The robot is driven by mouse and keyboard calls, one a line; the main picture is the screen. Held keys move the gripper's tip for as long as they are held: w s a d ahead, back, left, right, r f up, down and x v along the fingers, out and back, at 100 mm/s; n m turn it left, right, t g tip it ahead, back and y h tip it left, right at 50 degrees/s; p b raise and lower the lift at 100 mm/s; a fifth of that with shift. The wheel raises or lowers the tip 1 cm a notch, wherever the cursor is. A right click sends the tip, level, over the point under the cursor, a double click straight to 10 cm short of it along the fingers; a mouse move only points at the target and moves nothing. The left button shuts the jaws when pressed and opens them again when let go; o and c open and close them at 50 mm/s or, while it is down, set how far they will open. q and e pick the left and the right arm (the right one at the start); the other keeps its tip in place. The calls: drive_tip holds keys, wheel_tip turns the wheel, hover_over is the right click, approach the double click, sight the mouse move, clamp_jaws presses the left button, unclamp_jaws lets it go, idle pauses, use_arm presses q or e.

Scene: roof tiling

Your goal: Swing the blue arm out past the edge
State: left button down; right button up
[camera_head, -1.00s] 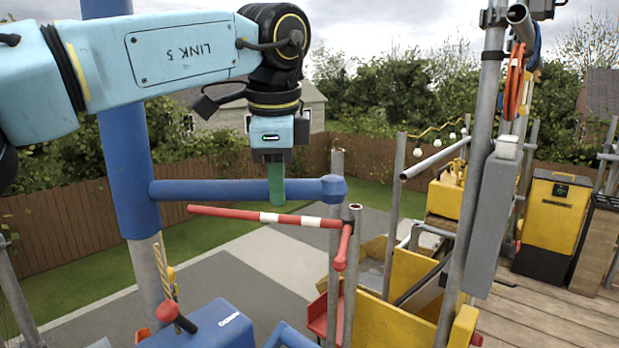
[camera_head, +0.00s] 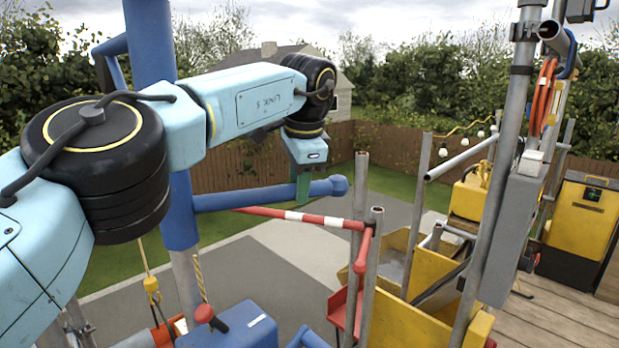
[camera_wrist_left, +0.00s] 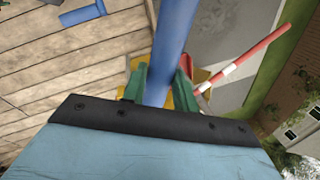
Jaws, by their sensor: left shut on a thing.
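The blue arm (camera_head: 245,198) is a level tube on the thick blue post (camera_head: 153,45), with a rounded knob at its free end. It points right, and the knob stands in front of the lawn, left of a grey upright pole. My left gripper (camera_head: 303,188) comes down from above and is shut on the blue arm near the knob. In the left wrist view the blue arm (camera_wrist_left: 173,45) runs between the green fingers (camera_wrist_left: 160,80). The gripped stretch is partly hidden by a finger. My right gripper is not in view.
A red-and-white bar (camera_head: 305,217) lies just below the blue arm, joined to grey poles (camera_head: 361,190). A blue box (camera_head: 235,330) with a red knob sits at the bottom. Yellow panels (camera_head: 400,325) and wooden decking (camera_head: 560,318) are at right. Grey paving and lawn lie beyond.

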use_arm(q)
drive_tip(key=shift+w+a+r, duration=0.2)
idle(0.4)
drive_tip(key=c, duration=1.4)
unclamp_jaws()
drive_tip(key=o, duration=0.3)
drive_tip(key=shift+w+f, duration=0.1)
drive_tip(key=shift+f, duration=0.05)
drive_tip(key=shift+d, duration=0.1)
drive_tip(key=shift+s+r, duration=0.2)
drive_tip(key=shift+r, duration=0.3)
drive_tip(key=p+v, duration=0.4)
drive_tip(key=v, duration=0.8)
drive_tip(key=shift+r, duration=0.2)
